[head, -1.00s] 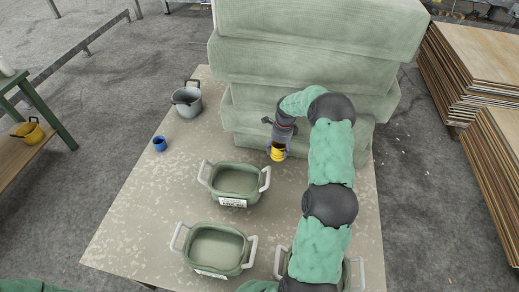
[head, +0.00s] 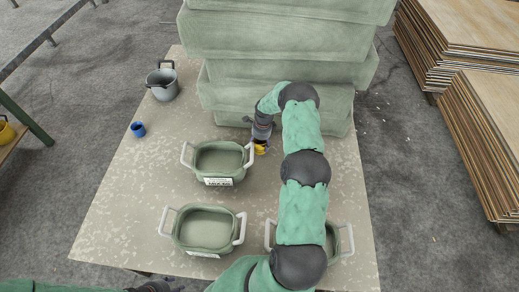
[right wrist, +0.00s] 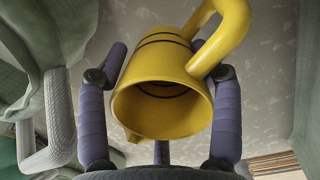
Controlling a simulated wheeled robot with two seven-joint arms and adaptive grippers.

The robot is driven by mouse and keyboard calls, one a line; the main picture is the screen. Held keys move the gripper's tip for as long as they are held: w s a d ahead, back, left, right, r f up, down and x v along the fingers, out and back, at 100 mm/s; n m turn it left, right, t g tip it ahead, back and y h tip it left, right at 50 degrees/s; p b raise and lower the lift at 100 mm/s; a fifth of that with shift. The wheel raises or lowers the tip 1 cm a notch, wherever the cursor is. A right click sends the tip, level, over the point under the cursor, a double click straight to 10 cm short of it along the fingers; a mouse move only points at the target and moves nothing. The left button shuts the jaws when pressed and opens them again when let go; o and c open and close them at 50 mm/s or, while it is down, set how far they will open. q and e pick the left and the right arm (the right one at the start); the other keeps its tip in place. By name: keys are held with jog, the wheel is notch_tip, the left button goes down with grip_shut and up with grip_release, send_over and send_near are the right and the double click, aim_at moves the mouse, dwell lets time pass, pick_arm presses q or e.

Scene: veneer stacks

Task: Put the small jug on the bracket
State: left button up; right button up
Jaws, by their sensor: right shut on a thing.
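A small yellow jug (head: 261,148) is held by my right gripper (head: 260,140), beside the right handle of the upper green tub. In the right wrist view the jug (right wrist: 165,98) sits between the two purple-grey fingers (right wrist: 160,115), its open mouth toward the camera and its handle at upper right. The right gripper is shut on it. In the head view much of the jug is hidden by the gripper. A dark end part of my left arm (head: 155,286) shows at the bottom edge; its fingers are not clear. I cannot pick out a bracket.
Green tubs with pale handles stand on the table: one upper (head: 219,160), one lower (head: 203,229), one partly behind my right arm (head: 337,240). A grey jug (head: 162,86) and a blue cup (head: 138,129) stand at left. Large green blocks (head: 280,48) fill the back.

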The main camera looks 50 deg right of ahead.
jog(key=shift+f, duration=1.95)
jog(key=shift+b, duration=0.3)
jog(key=shift+f, duration=0.2)
jog(key=o, duration=1.2)
jog(key=shift+r, duration=0.1)
